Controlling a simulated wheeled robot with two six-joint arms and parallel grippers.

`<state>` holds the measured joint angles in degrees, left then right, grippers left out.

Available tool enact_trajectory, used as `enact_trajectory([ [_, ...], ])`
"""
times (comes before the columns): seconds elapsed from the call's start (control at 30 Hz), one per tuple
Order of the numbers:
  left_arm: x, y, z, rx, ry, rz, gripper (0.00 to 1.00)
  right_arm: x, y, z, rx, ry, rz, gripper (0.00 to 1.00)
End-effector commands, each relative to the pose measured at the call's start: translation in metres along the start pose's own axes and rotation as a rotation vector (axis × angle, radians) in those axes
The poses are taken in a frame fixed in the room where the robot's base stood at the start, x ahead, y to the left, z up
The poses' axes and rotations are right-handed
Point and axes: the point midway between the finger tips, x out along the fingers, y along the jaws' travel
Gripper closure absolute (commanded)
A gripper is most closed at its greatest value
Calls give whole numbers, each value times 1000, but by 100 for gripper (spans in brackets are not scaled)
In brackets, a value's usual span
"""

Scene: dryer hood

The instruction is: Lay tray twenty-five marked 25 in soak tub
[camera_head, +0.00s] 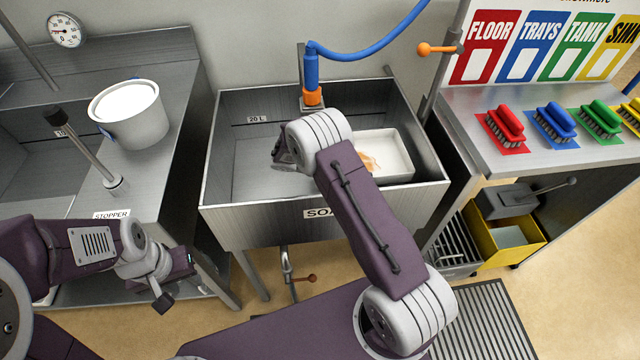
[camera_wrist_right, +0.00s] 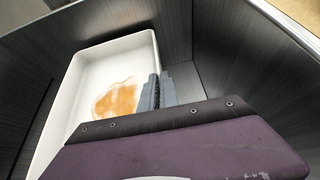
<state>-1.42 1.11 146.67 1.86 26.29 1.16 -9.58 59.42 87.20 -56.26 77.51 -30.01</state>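A white rectangular tray (camera_head: 388,150) with an orange-brown stain on its floor is inside the steel soak tub (camera_head: 330,212), at the tub's right side. My right arm hides part of it in the head view. In the right wrist view the tray (camera_wrist_right: 84,68) shows from above. The fingers of my right gripper (camera_wrist_right: 157,91) are close together at its side wall, one on each side of the rim. I cannot tell whether the tray rests on the tub floor. No number 25 is visible. My left gripper (camera_head: 166,290) is left of the tub, apart from the tray; its opening is unclear.
A blue hose with tap (camera_head: 312,75) stands at the tub's back. A white bucket (camera_head: 133,115) stands on the left counter. Several coloured brushes (camera_head: 556,124) lie on the right bench above a yellow mop bucket (camera_head: 510,238). The tub's left part is bare.

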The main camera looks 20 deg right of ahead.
Motion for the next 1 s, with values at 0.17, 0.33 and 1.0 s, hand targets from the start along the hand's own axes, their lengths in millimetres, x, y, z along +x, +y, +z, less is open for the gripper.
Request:
enact_trajectory([
  [0.17, 2, 0, 0, 0, 0, 0, 64, 5, 0, -5, 4, -1, -6, 100],
  [0.33, 10, 0, 1, 0, 0, 0, 64, 23, -1, -40, 1, -2, -6, 100],
  [1.0, 19, 0, 2, 0, 0, 0, 64, 49, -2, -87, 5, -1, -3, 100],
])
